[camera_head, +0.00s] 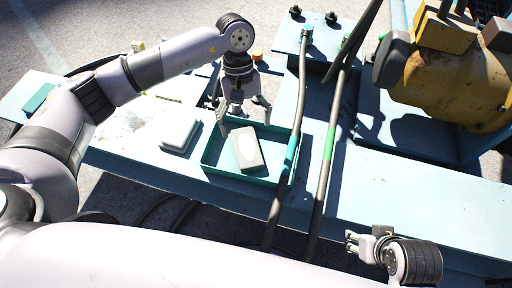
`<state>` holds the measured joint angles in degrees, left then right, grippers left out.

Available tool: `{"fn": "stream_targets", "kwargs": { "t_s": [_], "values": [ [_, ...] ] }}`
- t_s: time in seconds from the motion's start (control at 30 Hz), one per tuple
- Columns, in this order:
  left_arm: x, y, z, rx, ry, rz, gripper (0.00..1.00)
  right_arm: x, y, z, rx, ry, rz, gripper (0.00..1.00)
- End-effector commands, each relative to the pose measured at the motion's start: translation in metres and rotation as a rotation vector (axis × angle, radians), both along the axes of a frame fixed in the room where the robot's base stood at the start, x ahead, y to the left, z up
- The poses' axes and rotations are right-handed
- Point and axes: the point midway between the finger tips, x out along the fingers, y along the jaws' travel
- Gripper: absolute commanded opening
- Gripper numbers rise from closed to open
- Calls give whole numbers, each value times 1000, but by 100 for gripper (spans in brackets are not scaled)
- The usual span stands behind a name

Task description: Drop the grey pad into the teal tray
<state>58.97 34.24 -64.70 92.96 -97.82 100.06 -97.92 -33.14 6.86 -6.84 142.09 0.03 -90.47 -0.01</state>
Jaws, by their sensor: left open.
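The teal tray (210,150) stands on the pale blue bench below my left gripper. A grey pad (247,161) with a white oval patch lies inside the tray, near its middle, slightly turned. My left gripper (241,112) is open and empty, above the tray's back part and apart from the pad. My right gripper (354,243) is low at the right, over the bench's front edge, away from the tray. Its fingers are small, and I cannot tell whether they are open.
A whitish block (180,135) lies on the bench just left of the tray. Two dark cables (332,142) run past the tray's right side. A yellow machine (455,85) stands at the back right. The bench (400,185) is clear right of the cables.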

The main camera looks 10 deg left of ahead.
Motion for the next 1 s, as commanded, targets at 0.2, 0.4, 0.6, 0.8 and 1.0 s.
{"fn": "stream_targets", "kwargs": {
  "t_s": [0.2, 0.4, 0.6, 0.8, 1.0],
  "values": [
    [12, 6, 39, 0, -7, 2, 81, -1, 0, 0, 0, 2, 0, 40],
    [23, 12, 79, 0, -6, 2, 81, -1, 0, 0, 0, 2, 0, 40],
    [29, 15, 103, 0, -4, 1, 81, -1, 0, -1, -1, 3, 1, 40],
    [30, 16, 109, 0, -1, 0, 81, -1, 0, 0, -1, 3, 1, 40],
    [30, 16, 109, 0, -1, 0, 81, -1, 0, 0, -1, 3, 1, 40]
  ]
}}
